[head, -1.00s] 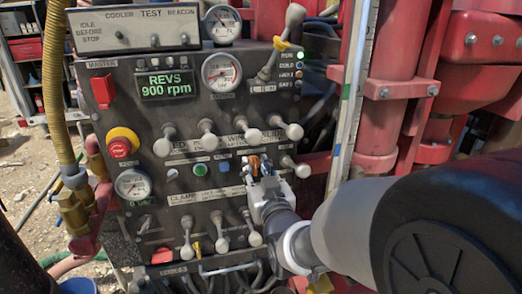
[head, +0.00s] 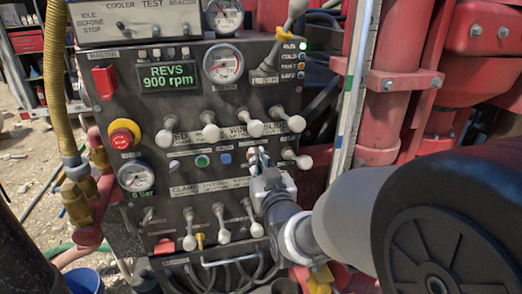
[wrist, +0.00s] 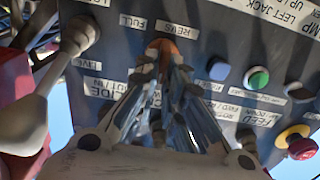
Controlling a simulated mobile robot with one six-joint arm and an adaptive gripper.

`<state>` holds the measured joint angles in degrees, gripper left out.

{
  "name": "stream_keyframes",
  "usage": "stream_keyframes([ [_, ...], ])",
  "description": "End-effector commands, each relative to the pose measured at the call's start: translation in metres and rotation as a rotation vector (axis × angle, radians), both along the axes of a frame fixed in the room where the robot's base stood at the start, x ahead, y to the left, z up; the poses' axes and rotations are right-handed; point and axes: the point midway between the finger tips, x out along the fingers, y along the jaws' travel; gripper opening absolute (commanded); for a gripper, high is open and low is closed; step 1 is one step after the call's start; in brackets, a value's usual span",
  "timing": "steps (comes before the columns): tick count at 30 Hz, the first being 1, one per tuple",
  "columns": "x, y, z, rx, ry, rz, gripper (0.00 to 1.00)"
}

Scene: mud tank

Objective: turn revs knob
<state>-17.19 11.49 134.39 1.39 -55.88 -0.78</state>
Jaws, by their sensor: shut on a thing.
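The revs knob (wrist: 163,46) shows as an orange-brown rounded piece between my fingertips in the wrist view, beside the REVS label. My gripper (wrist: 163,66) is shut on it, and the fingers hide most of the knob. In the head view my gripper (head: 256,156) reaches the right part of the control panel (head: 150,210), and its body covers the knob. The green display (head: 167,77) reads REVS 900 rpm.
More levers (head: 223,223) stand at lower left. A red and yellow stop button (head: 122,138) is at the left. Red pipes (head: 385,90) rise at the right.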

Motion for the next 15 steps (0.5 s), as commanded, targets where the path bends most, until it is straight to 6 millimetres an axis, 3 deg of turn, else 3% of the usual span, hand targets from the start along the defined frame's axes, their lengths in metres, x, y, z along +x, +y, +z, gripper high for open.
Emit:
stream_keyframes([
  [8, 0.0004, -0.0005, -0.0015, 0.045, 0.011, 0.000, 0.00],
  [15, 0.0007, -0.0021, -0.0035, 0.187, 0.049, 0.000, 0.00],
])
